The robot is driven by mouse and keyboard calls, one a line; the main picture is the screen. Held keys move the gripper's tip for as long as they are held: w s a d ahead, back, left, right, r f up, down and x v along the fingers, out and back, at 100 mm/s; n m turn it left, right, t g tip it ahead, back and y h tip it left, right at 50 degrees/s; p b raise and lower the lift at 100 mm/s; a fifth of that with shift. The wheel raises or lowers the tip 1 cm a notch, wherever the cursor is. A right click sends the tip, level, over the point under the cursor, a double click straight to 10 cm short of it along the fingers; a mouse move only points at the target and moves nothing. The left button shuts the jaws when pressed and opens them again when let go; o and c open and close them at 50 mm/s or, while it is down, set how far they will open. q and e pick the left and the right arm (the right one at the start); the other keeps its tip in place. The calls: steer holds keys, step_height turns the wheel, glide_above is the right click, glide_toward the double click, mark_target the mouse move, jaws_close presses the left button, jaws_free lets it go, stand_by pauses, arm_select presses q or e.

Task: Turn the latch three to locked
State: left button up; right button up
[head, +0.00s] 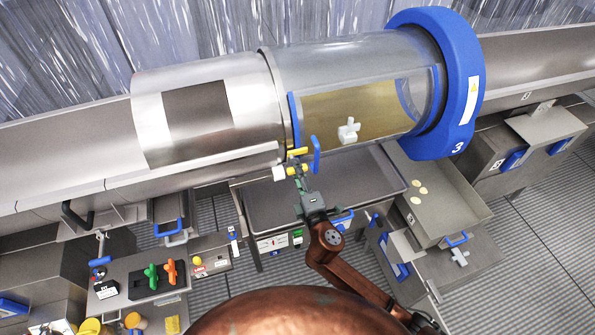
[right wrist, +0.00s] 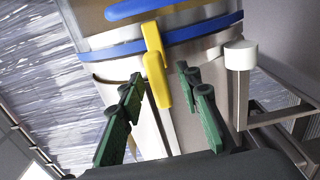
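The drum marked 3 (head: 350,65) lies across the head view, with a clear section and a thick blue ring (head: 460,85). Its yellow latch (head: 297,152) sits at the lower edge of the drum's blue band, and also shows in the right wrist view (right wrist: 155,70). My right gripper (head: 300,175) is just below the latch. In the right wrist view its green fingers (right wrist: 159,80) are spread, with the yellow latch between them and gaps visible on both sides. Whether a finger touches the latch is unclear. My left gripper is not in view.
A blue handle (head: 316,155) is close right of the latch. A white knob (head: 278,174) on a metal post is close left, also in the right wrist view (right wrist: 240,55). A grey tray (head: 365,182) lies below the drum. A panel with green and orange handles (head: 130,275) stands lower left.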

steer(key=v, duration=1.2)
stand_by(0.4)
